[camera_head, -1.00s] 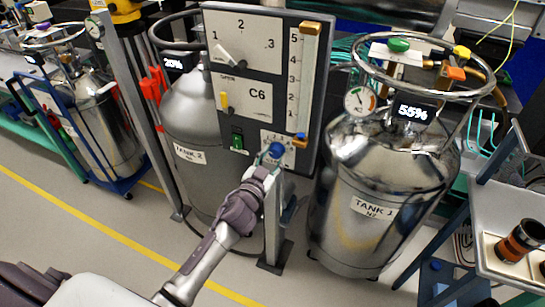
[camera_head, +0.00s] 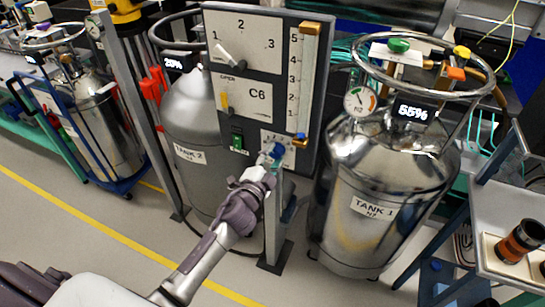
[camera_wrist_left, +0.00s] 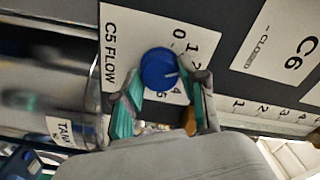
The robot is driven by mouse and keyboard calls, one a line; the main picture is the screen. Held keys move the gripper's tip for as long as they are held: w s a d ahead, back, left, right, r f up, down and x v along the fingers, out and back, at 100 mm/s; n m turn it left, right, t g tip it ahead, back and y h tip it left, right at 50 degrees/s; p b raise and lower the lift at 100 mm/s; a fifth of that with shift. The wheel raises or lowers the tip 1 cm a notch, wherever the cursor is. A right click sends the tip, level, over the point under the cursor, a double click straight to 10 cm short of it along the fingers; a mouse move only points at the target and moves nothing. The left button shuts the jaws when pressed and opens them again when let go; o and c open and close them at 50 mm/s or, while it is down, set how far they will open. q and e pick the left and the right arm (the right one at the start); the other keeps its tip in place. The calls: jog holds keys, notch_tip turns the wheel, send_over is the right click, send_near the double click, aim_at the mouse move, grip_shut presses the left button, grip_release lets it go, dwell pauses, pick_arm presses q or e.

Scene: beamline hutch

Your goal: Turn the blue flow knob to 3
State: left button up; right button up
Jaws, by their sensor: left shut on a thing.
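The blue flow knob (camera_head: 278,149) sits at the lower right of the grey control panel (camera_head: 262,180), on a white plate. In the left wrist view the blue knob (camera_wrist_left: 159,69) fills the space between my fingertips, beside the label "C5 FLOW". Its white line points right, between the 1–2 side and the 4; I cannot make out a 3. My left gripper (camera_head: 268,158) reaches it from below and is shut on it. Its green-padded fingers (camera_wrist_left: 163,100) lie on either side of the knob. My right gripper is not in view.
Tank 1 (camera_head: 375,180) stands close at right, tank 2 (camera_head: 188,120) behind at left. The floor in front is clear.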

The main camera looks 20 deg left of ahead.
pick_arm(q)
jog(key=m, duration=0.4)
jog(key=shift+m, duration=2.3)
jog(key=shift+f, duration=0.1)
jog(key=o, duration=1.1)
jog(key=shift+o, duration=0.2)
jog(key=s, duration=1.2)
jog(key=shift+a, duration=0.2)
